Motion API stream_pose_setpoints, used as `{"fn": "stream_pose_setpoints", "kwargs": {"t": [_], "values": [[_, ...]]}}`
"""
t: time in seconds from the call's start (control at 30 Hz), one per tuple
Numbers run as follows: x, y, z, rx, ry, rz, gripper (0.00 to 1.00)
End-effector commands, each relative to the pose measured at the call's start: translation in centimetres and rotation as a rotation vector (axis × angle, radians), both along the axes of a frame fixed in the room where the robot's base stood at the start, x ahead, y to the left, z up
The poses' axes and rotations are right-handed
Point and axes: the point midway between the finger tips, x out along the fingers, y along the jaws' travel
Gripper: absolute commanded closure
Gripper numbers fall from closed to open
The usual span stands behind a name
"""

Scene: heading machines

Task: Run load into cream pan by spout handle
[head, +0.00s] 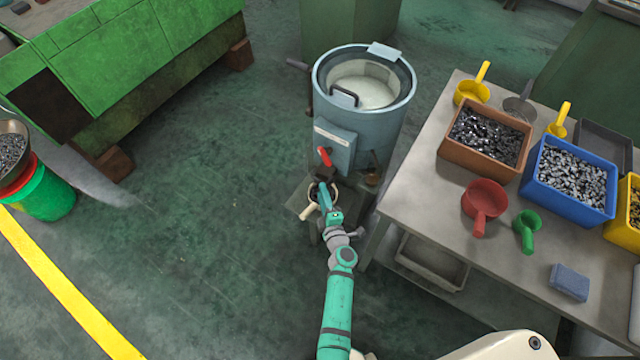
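A blue-grey drum machine (388,130) stands left of the bench, with pale liquid or a pale floor inside its open top. A red handle (325,156) sticks out on its front, below a blue-grey box. A small pan with a cream handle (308,211) sits on a low stand under the machine's front; my arm partly covers its bowl. My gripper (324,178) is at the machine's front, just below the red handle and above the pan. Its fingers are small and dark here, so I cannot tell whether they are open or touch the handle.
The bench (420,200) on the right carries a brown bin (447,152), a blue bin (540,193), a red scoop (484,200), a green scoop (527,230) and yellow scoops. A grey tray (432,262) lies beneath. Green floor (210,230) on the left is clear.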

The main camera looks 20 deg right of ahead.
Motion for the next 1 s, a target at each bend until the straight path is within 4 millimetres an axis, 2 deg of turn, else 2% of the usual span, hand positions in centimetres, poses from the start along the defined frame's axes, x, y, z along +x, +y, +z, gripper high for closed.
{"fn": "stream_pose_setpoints", "kwargs": {"t": [0.1, 0.3, 0.47, 0.73, 0.77, 0.87, 1.0], "values": [[2.0, -0.3, -0.3, 0.001, -0.001, -0.001, 0.72], [4.2, -0.4, -0.6, 0.0, 0.0, 0.001, 0.72], [5.0, -0.5, -0.7, 0.0, 0.0, 0.0, 0.72], [5.0, -0.5, -0.8, 0.0, 0.0, 0.0, 0.72], [5.0, -0.5, -0.8, 0.0, 0.0, 0.0, 0.74], [5.0, -0.5, -0.8, 0.0, 0.0, 0.0, 0.98], [5.0, -0.5, -0.8, 0.0, 0.0, 0.0, 1.0]]}}
